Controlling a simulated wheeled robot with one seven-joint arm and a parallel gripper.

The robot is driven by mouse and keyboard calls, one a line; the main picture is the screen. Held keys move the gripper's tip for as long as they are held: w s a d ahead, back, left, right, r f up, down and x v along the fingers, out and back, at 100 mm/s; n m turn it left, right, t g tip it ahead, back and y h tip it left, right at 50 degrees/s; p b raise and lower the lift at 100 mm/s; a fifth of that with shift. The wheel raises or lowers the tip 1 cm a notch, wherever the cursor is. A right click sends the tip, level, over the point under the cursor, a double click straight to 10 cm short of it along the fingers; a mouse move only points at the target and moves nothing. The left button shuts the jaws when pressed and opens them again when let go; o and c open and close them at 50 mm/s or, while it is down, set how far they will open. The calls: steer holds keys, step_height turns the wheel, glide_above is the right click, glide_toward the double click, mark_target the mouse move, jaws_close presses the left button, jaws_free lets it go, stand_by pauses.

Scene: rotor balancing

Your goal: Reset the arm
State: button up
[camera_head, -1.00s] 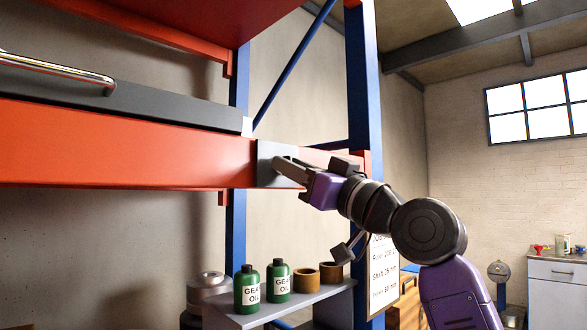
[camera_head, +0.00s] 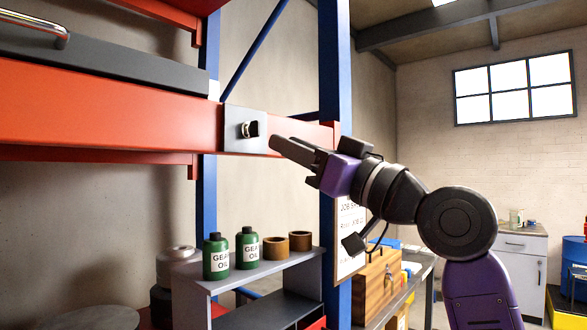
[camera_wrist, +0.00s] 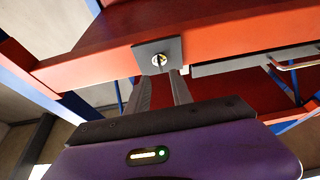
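My gripper (camera_head: 276,146) is at the end of my purple and black arm, pointing left toward the shelf rack. In the wrist view its two fingers (camera_wrist: 160,78) stand apart with an empty gap between them. The plate (camera_wrist: 173,47) is beyond the fingertips in the wrist view.
The orange beam (camera_head: 100,110) and blue upright (camera_head: 334,60) are close to my gripper. Below, a grey shelf (camera_head: 262,262) carries green gear oil bottles (camera_head: 216,258) and brown rings (camera_head: 275,248). A wooden box (camera_head: 377,285) stands at lower right.

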steer(key=d+r+m+t, duration=0.1)
steer(key=d+r+t, duration=0.2)
steer(key=d, duration=0.1)
steer(key=d+f+m+t+h, duration=0.5)
steer(key=f, duration=0.4)
steer(key=s+d+f+m+t+h, duration=0.1)
steer(key=s+d+f+m+h, duration=0.2)
steer(key=f, duration=0.6)
steer(key=s+d+f+m+h, duration=0.1)
steer(key=s+d+f+h, duration=0.25)
steer(key=f, duration=0.55)
steer(key=s+d+f+m+t+h, duration=0.1)
steer(key=s+d+f+m+h, duration=0.25)
steer(key=f, duration=0.65)
steer(key=s+d+f+n+g+h, duration=0.1)
steer(key=s+f+g, duration=0.2)
steer(key=s+f, duration=0.4)
steer(key=s+d+f+n+g, duration=0.1)
steer(key=s+f+g, duration=0.2)
steer(key=s+f, duration=0.5)
steer(key=s+d+f+n+g+h, duration=0.1)
steer(key=s+f+g, duration=0.2)
steer(key=s, duration=1.8)
step_height(320, 180, down, 5)
steer(key=shift+s+r+h+p, duration=0.2)
steer(key=shift+h+p, duration=0.1)
steer(key=shift+p, duration=0.15)
